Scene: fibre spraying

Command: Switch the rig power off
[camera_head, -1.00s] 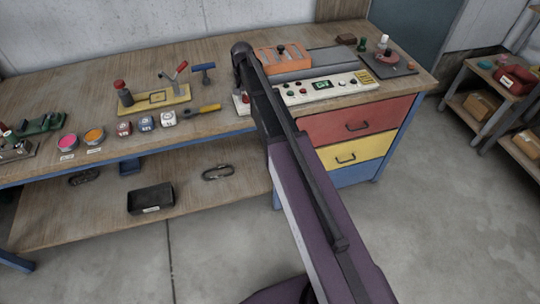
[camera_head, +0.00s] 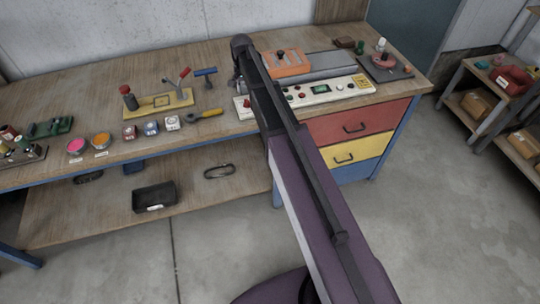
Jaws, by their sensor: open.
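A long cream control panel (camera_head: 335,92) lies along the front of the bench top at the right. It carries a small green screen (camera_head: 320,90), several coloured buttons and a yellow plate (camera_head: 361,80) at its right end. Which control is the power switch is too small to tell. My arm crosses the panel's left part and hides some of it. My gripper (camera_head: 238,84) shows only as a small dark shape behind the arm, near the panel's left end. Its fingers are mostly hidden; I see nothing held in it. I cannot tell whether it touches the panel.
An orange block (camera_head: 286,63) on a grey unit stands behind the panel. A dark plate with a red disc (camera_head: 383,60) lies at the bench's right end. Open floor is in front.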

